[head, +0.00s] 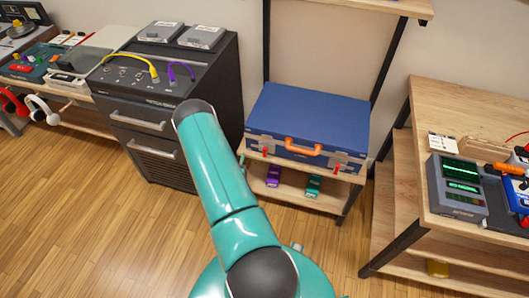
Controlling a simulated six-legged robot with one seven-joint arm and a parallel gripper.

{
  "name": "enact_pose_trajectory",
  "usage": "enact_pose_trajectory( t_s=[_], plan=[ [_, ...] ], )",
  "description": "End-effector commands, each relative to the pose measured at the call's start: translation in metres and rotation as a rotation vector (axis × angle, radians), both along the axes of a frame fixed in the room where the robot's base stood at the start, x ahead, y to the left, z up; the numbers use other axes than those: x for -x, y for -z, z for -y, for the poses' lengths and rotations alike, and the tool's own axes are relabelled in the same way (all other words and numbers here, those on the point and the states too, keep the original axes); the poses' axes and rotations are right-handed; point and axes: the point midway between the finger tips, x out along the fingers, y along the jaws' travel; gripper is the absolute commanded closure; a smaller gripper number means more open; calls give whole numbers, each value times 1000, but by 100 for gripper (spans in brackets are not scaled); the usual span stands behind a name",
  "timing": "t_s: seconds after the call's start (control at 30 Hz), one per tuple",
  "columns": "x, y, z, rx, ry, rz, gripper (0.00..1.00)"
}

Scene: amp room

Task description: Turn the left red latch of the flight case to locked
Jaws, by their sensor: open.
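The blue flight case (310,115) lies closed on the wooden shelf of a rack, with an orange handle (303,147) on its front. The left red latch (265,152) is on the lower front, left of the handle, on a grey metal plate. A matching right red latch (335,168) is right of the handle. Both are too small to tell whether they are locked. My teal arm rises in front, left of the case, with its elbow before the amp cabinet. My gripper is not visible; the arm hides what is behind it.
A black amp cabinet (150,115) with yellow and purple cables stands left of the rack. A purple pedal (273,175) and a green pedal (314,186) sit on the lower shelf. A wooden bench (470,105) with instruments stands right. The wooden floor in front is clear.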

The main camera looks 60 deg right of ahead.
Motion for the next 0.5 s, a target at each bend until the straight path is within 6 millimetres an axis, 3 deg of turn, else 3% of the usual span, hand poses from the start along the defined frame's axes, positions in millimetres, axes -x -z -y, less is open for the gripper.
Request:
enact_pose_trajectory(
  t_s=[0.03,0.2,0.33,0.5],
  plan=[
    [25,20,-2,30,30,-17,59],
    [79,52,-11,126,91,-47,59],
    [96,60,-15,163,109,-57,59],
    [97,60,-5,171,113,-57,59]
  ],
)
